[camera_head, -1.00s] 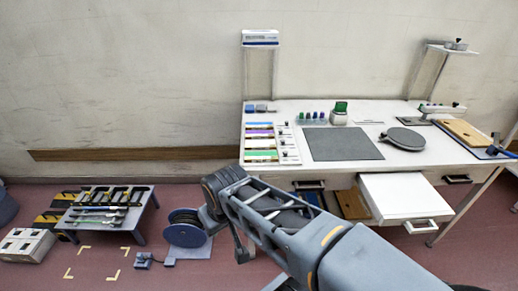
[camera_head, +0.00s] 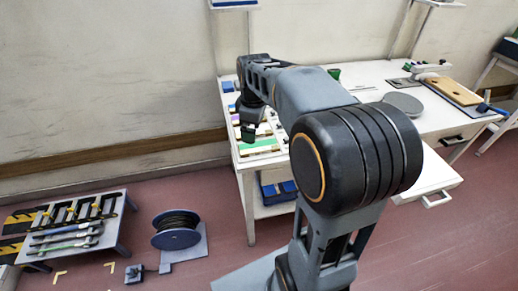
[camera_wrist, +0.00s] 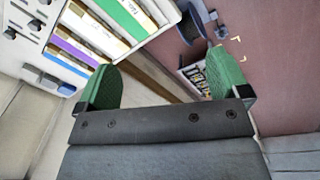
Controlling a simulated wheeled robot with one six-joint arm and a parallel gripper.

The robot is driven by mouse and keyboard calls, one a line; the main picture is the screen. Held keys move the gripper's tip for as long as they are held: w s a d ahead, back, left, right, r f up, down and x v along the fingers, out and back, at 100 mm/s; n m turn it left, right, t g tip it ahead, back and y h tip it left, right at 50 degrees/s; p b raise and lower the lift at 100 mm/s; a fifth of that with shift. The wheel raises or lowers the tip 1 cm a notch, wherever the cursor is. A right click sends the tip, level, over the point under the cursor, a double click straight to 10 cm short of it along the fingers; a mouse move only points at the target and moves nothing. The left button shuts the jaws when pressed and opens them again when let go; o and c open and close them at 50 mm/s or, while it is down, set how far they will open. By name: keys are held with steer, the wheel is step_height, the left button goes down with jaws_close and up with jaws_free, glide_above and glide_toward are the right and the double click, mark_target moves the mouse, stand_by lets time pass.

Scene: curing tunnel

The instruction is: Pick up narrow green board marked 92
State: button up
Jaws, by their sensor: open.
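A narrow green board (camera_head: 258,144) lies in the slotted rack at the left end of the white table in the head view. It also shows at the top of the wrist view as a green strip (camera_wrist: 122,17) beside a pale, lettered strip; I cannot read a 92. My gripper (camera_head: 247,132) is over the table's left end, close to the rack. In the wrist view my gripper (camera_wrist: 163,80) is open and empty, its two green-padded fingers wide apart. The green board is above the left finger in that picture, outside the jaws. My arm hides part of the rack and table.
Other strips, including a purple one (camera_wrist: 73,50), lie in the same rack. A round grey disc (camera_head: 402,104) and a wooden board (camera_head: 452,91) are on the table's right. A cable reel (camera_head: 177,226) and a low tool rack (camera_head: 118,236) stand on the floor at left.

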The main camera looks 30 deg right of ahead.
steer(key=w+d+f+n+g, duration=0.1)
steer(key=w+d+f+n, duration=0.2)
steer(key=w+d+n, duration=0.3)
steer(key=b, duration=0.1)
glide_above(259, 146)
steer(key=f, duration=0.7)
steer(key=shift+s+d+f, duration=0.1)
steer(key=shift+d+f, duration=0.15)
steer(key=shift+a+f, duration=0.15)
steer(key=shift+f, duration=1.45)
steer(key=shift+a+f, duration=0.15)
steer(key=shift+f, duration=1.4)
steer(key=shift+c, duration=0.2)
steer(key=c, duration=1)
steer(key=shift+r, duration=0.15)
